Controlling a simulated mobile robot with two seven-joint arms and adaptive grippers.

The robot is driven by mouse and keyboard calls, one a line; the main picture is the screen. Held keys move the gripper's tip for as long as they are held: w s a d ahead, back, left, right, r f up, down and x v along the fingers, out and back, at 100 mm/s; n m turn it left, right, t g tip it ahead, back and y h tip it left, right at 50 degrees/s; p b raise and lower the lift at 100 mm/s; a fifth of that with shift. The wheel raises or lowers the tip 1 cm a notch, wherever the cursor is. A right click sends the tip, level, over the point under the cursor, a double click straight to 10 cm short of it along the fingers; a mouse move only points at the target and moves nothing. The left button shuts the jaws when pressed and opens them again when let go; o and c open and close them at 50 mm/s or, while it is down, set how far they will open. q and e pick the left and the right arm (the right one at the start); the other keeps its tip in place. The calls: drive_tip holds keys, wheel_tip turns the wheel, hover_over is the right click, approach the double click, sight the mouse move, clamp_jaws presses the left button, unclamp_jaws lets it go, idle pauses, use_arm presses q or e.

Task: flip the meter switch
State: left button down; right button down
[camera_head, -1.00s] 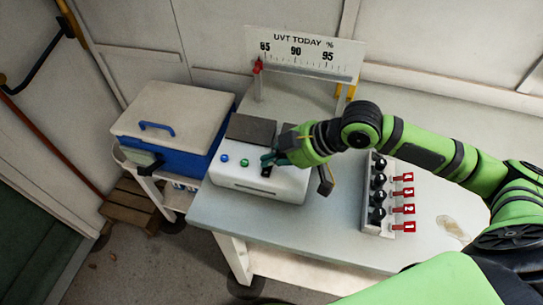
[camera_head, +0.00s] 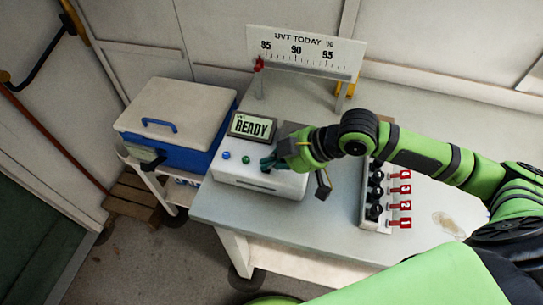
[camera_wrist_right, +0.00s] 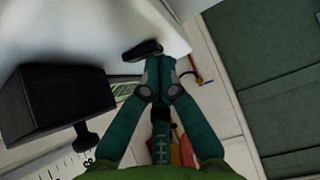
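The white meter (camera_head: 262,182) sits on the table with its screen (camera_head: 252,127) lit and reading READY. A blue button (camera_head: 226,155) and a green button (camera_head: 246,160) are on its front. My right gripper (camera_head: 268,163) is over the front right of the meter and hides most of the switch there. In the right wrist view its fingertips (camera_wrist_right: 160,62) are together, with nothing seen between them. The black switch (camera_wrist_right: 141,50) is right at the fingertips; I cannot tell whether they touch. My left gripper is not in view.
A rack of black-capped vials (camera_head: 367,208) with red number tags stands to the right. A blue cooler (camera_head: 185,158) is at left. A UVT scale board (camera_head: 305,55) stands behind.

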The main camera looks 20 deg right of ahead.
drive_tip(key=shift+r+p, duration=0.45)
drive_tip(key=shift+p, duration=0.1)
drive_tip(key=r+p, duration=0.3)
drive_tip(key=p, duration=0.1)
drive_tip(key=shift+w+d+r, duration=0.1)
drive_tip(key=shift+w+r, duration=0.1)
drive_tip(key=shift+r, duration=0.15)
drive_tip(key=shift+s+d+r+b, duration=0.3)
drive_tip(key=shift+d+b, duration=0.1)
drive_tip(key=shift+d, duration=0.2)
drive_tip(key=shift+s+d+r+b, duration=0.15)
drive_tip(key=shift+d+r+b, duration=0.1)
drive_tip(key=shift+d+b, duration=0.25)
drive_tip(key=b+v, duration=0.1)
drive_tip(key=v, duration=0.6)
drive_tip(key=shift+w+r, duration=0.15)
drive_tip(key=shift+w, duration=0.15)
drive_tip(key=shift+d, duration=0.1)
